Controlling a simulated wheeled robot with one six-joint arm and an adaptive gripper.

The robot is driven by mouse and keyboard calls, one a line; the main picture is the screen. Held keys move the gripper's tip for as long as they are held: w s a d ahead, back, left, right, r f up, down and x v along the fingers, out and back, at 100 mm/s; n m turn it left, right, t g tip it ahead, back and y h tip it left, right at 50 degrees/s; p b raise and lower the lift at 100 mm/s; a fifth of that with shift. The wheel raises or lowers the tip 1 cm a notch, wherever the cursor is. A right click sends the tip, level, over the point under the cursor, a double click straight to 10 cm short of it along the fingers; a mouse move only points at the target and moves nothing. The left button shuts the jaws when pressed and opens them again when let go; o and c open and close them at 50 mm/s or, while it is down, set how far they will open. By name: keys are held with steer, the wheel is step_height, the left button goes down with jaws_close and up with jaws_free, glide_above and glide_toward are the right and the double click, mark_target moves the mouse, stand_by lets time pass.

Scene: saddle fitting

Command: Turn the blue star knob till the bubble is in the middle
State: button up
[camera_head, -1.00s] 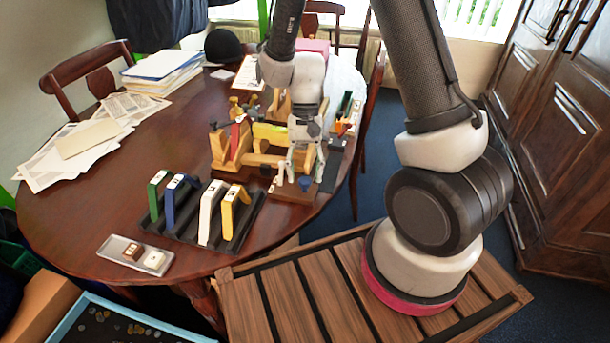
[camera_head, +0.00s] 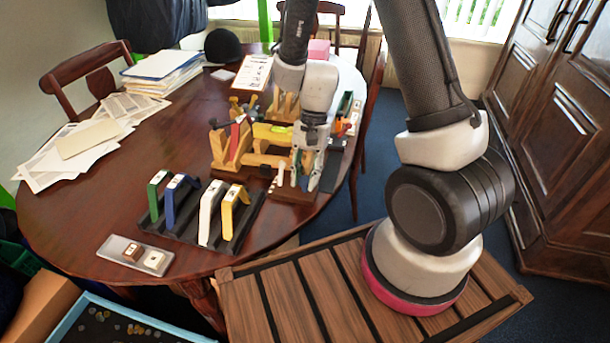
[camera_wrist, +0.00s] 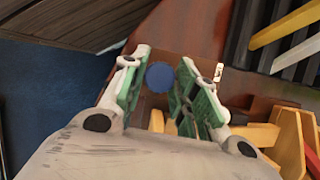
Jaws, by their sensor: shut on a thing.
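The blue star knob (camera_wrist: 160,77) shows in the wrist view as a round blue disc between the two green-padded fingers of my gripper (camera_wrist: 161,84). My gripper is shut on it. In the head view my gripper (camera_head: 303,178) points down at the front right of the wooden fixture (camera_head: 250,158), and its fingers largely hide the knob. A yellow-green bar (camera_head: 271,134) lies across the fixture. I cannot make out a bubble in either view.
A dark rack (camera_head: 183,232) with green, blue, white and yellow angled pieces stands to the left. A small tray (camera_head: 118,249) lies at the table's front. Papers (camera_head: 85,140) cover the left side. The middle-left of the table is clear.

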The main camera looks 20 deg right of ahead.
steer(key=shift+m, duration=0.5)
steer(key=o, duration=1)
steer(key=v, duration=1.2)
steer(key=shift+s+d, duration=0.15)
